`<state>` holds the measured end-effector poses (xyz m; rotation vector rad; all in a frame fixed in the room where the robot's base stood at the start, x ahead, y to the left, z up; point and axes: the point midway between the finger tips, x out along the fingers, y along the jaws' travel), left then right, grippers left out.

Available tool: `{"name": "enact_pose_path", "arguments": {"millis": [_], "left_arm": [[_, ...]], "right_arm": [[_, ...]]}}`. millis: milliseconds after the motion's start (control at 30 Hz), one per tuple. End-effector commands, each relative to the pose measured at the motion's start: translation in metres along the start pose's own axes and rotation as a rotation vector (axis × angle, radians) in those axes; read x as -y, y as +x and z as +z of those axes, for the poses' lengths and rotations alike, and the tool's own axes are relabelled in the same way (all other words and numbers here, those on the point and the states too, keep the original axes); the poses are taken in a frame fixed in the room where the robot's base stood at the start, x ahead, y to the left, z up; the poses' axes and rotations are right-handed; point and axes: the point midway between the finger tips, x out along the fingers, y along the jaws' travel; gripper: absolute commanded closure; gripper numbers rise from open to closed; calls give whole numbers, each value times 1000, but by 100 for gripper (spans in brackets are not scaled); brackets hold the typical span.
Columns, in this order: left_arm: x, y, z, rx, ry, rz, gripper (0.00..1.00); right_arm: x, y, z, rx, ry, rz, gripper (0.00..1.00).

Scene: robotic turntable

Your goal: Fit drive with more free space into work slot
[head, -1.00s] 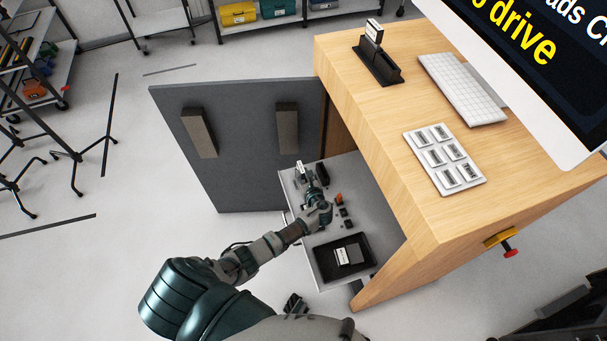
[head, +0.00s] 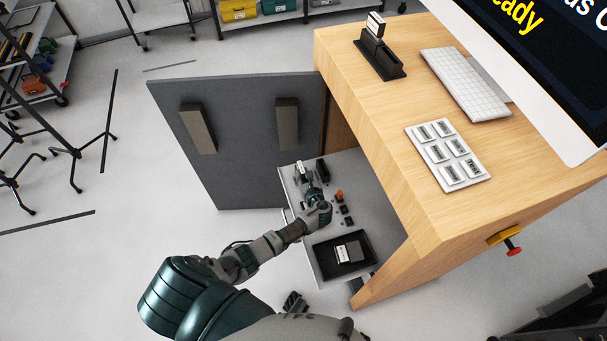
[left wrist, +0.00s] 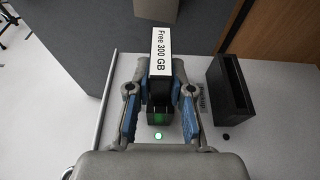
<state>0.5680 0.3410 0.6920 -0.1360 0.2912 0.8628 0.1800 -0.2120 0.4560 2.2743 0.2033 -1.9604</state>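The drive labelled "Free 300 GB" (left wrist: 160,52) stands in a small black dock (left wrist: 160,116) with a green glow and a green light in front of it. My left gripper (left wrist: 160,72) has its blue fingers on both sides of the drive and appears shut on it. In the head view my left gripper (head: 307,180) is over the pulled-out shelf. An empty black slot (left wrist: 230,88) stands to the right of the drive. Another drive (head: 350,252) lies in a black tray (head: 320,254). My right gripper is not in view.
The grey shelf (head: 352,215) also holds small dark parts and an orange piece (head: 339,195). The open grey door (head: 240,150) stands behind it. The wooden desk (head: 400,180) rises on the right, with a black stand (head: 380,57) holding a drive, a keyboard and a monitor (head: 535,60).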

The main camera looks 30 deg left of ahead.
Motion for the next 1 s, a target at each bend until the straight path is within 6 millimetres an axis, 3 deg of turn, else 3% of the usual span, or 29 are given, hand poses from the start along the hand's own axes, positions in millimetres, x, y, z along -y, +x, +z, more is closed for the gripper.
{"name": "enact_pose_path", "arguments": {"millis": [33,100,467,1000], "left_arm": [[0,0,1,1,-1,0,65],[0,0,1,1,-1,0,51],[1,-5,0,0,0,-1,51],[1,-107,-1,-2,0,-2,51]], "right_arm": [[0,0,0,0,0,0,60],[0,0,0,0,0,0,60],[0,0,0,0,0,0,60],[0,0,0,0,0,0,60]]}}
